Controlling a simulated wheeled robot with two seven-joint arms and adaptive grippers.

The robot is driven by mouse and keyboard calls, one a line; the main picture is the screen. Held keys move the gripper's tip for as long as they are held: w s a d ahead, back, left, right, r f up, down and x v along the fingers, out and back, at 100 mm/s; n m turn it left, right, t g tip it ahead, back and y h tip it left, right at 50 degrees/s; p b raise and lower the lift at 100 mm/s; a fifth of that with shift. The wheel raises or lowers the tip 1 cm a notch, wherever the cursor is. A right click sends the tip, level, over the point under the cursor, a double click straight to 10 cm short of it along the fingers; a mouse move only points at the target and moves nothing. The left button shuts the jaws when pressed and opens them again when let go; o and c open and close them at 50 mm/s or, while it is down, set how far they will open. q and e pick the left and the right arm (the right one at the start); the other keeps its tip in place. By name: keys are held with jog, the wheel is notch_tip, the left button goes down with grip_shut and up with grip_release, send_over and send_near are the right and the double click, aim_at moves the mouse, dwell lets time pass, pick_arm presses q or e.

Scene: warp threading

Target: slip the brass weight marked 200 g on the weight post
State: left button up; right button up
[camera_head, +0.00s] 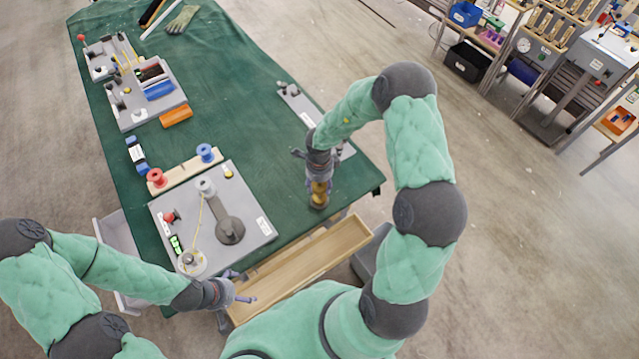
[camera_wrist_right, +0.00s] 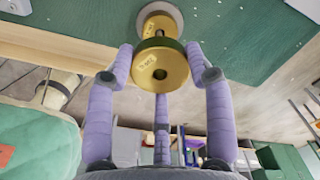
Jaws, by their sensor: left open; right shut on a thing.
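My right gripper (camera_head: 318,172) points down near the table's right front corner. In the right wrist view its fingers (camera_wrist_right: 162,75) are closed around a round brass weight (camera_wrist_right: 160,68) with a central hole. The marking on its face is too small to read surely. Just beyond it is another brass piece (camera_wrist_right: 158,25) above a pale round base; I cannot tell whether the two touch. In the head view the brass parts (camera_head: 318,187) show below the gripper. The weight post cannot be made out clearly. My left gripper (camera_head: 238,298) is open and empty by the drawer's left end.
An open wooden drawer (camera_head: 310,262) juts from the front of the green-covered table (camera_head: 235,75). A grey plate with a spool and a dark lever (camera_head: 229,229) lies to the left. A grey labelled strip (camera_head: 297,105) lies behind my right gripper. The table's middle is clear.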

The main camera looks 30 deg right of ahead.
jog(key=shift+p, duration=0.65)
dwell(0.5)
jog(key=shift+f+p, duration=0.25)
jog(key=shift+p, duration=0.15)
dwell(0.6)
jog(key=shift+f+p, duration=0.45)
jog(key=shift+f, duration=0.6)
dwell(1.4)
jog(key=o, duration=1.8)
jog(key=shift+r+p, duration=3.05)
jog(key=shift+p, duration=0.5)
